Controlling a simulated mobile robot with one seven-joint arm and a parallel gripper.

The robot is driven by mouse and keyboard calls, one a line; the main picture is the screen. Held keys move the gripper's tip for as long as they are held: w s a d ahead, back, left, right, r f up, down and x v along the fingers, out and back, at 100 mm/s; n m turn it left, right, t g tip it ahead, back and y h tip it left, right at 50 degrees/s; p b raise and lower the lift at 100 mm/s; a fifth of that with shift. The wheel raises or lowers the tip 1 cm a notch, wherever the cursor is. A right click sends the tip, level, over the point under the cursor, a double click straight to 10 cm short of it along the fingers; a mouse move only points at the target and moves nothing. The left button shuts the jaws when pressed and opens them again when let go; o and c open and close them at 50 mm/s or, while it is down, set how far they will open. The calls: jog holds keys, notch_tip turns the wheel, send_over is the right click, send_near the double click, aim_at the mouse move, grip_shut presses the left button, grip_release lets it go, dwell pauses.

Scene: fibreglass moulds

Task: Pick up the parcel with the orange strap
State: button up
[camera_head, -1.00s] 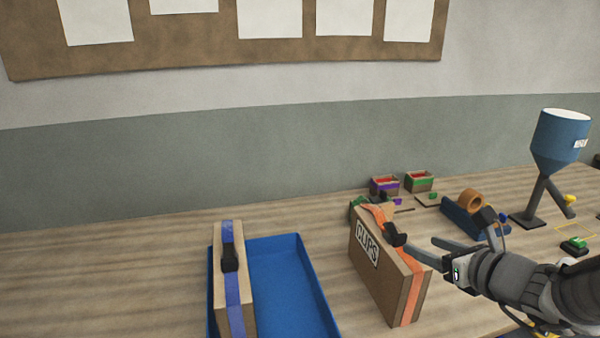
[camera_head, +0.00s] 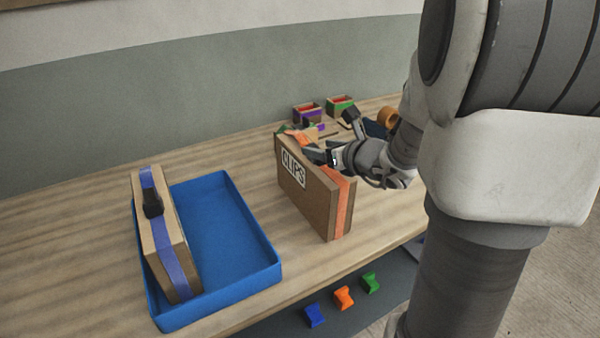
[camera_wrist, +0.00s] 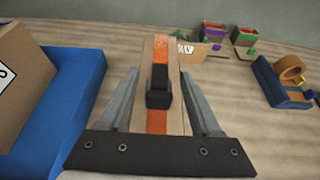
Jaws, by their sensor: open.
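The parcel with the orange strap (camera_head: 309,196) stands upright on the bench, with a "CLIPS" label on its broad side. In the wrist view I look along its narrow top (camera_wrist: 158,53), where the orange strap runs lengthwise under a black handle (camera_wrist: 159,92). My gripper (camera_wrist: 160,85) is open, with one finger to each side of the parcel's top edge and handle. In the head view my gripper (camera_head: 322,153) is at the parcel's top, and my wrist hides part of the strap and the handle.
A blue tray (camera_head: 265,268) lies to the left; a parcel with a blue strap (camera_head: 168,240) leans in it. Behind are small boxes with purple (camera_head: 307,112) and green (camera_head: 340,105) bands. A tape dispenser (camera_wrist: 283,82) stands right. Blue, orange and green pieces lie below the bench edge.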

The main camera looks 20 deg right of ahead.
aim_at(312, 145)
jog(key=x, duration=0.4)
jog(key=shift+w+f, duration=0.3)
jog(key=shift+f, duration=0.05)
grip_shut()
dwell(1.1)
